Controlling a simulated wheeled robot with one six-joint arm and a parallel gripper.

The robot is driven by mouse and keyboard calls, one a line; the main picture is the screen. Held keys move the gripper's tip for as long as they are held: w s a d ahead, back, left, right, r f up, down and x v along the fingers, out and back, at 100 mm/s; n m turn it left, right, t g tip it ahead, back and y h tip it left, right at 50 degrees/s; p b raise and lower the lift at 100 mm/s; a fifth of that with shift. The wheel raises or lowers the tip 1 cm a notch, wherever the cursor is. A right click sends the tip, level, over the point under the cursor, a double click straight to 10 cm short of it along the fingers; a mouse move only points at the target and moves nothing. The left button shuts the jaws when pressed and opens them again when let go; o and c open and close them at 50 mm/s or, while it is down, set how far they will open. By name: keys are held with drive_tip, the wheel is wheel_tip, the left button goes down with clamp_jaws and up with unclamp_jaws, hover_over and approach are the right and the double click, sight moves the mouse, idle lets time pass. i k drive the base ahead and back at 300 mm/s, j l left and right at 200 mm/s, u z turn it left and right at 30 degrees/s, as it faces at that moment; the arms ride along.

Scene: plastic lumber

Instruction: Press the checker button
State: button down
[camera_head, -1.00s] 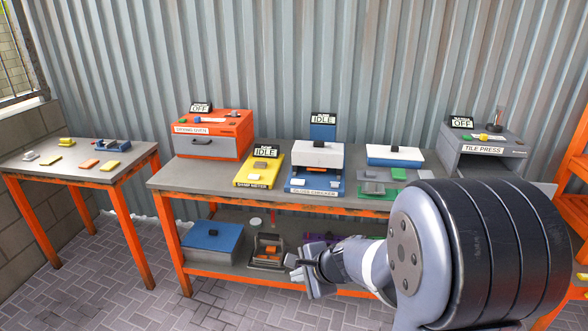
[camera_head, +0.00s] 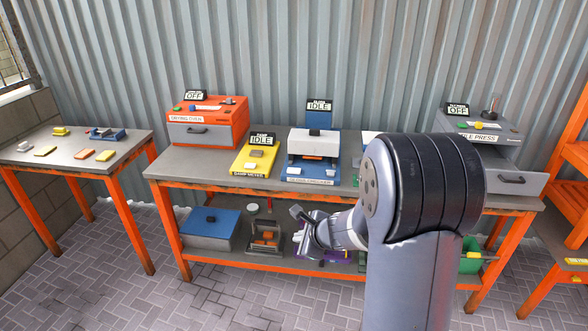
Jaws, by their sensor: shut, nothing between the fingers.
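The checker (camera_head: 333,145) is a blue and white machine on the workbench, with a label on its front edge and a sign reading IDLE (camera_head: 319,106) above it. A black block (camera_head: 314,132) shows on its white top. An orange piece shows low inside its front. I cannot tell which part is its button. My gripper (camera_head: 298,214) is shut and empty, in front of the bench and below the checker in the picture, apart from it. My arm covers the bench just right of the checker.
The orange drying oven (camera_head: 207,120) and yellow meter (camera_head: 246,171) stand left of the checker. The tile press (camera_head: 470,125) stands right, its drawer front (camera_head: 520,182) showing. A side table (camera_head: 60,165) is at far left. The lower shelf holds a blue-lidded box (camera_head: 210,227).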

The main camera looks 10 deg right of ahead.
sight(289, 170)
drive_tip(key=i+l, duration=0.15)
drive_tip(key=i, duration=0.7)
drive_tip(key=i+l+z, duration=0.1)
drive_tip(key=i, duration=0.7)
